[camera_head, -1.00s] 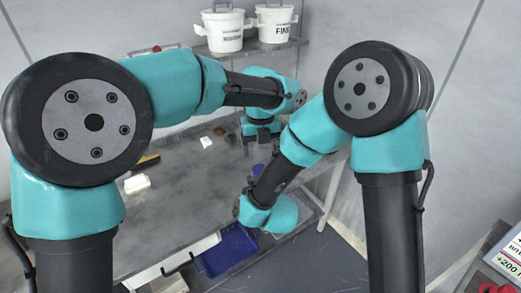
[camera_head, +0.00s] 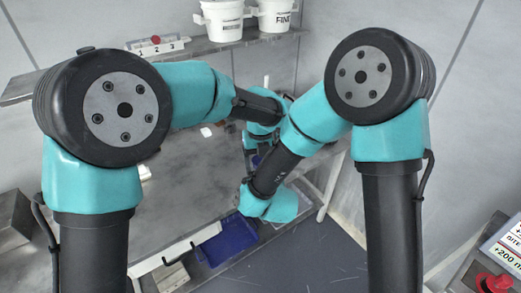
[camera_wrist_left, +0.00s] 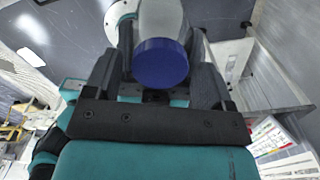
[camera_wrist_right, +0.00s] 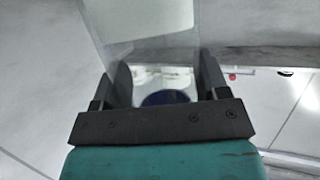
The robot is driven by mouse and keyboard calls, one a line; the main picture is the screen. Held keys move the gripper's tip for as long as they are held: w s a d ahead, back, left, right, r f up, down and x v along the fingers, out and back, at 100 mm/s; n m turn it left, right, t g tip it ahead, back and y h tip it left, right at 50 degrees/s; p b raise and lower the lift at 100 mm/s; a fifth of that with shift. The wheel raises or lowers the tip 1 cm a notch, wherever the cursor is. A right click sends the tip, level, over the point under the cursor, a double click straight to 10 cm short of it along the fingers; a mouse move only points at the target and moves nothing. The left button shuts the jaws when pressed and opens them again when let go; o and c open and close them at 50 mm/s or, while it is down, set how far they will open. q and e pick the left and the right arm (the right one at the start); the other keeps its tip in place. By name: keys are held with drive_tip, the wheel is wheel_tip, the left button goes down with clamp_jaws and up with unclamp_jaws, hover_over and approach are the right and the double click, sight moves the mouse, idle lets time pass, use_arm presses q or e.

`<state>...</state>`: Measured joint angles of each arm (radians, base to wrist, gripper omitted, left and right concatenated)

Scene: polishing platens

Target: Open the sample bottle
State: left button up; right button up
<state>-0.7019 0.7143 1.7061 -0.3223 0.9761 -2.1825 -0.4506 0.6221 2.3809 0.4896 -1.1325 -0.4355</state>
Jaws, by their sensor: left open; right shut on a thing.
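The sample bottle shows in the left wrist view as a blue cap (camera_wrist_left: 160,63) with a pale body (camera_wrist_left: 160,18) beyond it. My left gripper (camera_wrist_left: 160,35) is open, with one finger on each side of the cap; whether they touch it I cannot tell. In the right wrist view my right gripper (camera_wrist_right: 163,68) is shut on the bottle's clear body (camera_wrist_right: 142,22). A dark blue round part (camera_wrist_right: 166,97) shows between its fingers. In the head view both grippers and the bottle are mostly hidden behind my arms.
A blue tray (camera_head: 228,240) sits at the table's (camera_head: 165,215) front edge. Two white buckets (camera_head: 222,20) stand on the back shelf (camera_head: 195,45), with a numbered rack (camera_head: 157,46) left of them. A small white piece (camera_head: 206,132) lies on the table. A red button (camera_head: 498,283) is at lower right.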

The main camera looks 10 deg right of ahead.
use_arm(q)
drive_tip(key=shift+f, duration=0.15)
drive_tip(key=shift+c, duration=0.2)
drive_tip(key=c, duration=0.9)
drive_tip(key=shift+n, duration=1.7)
drive_tip(key=o, duration=1)
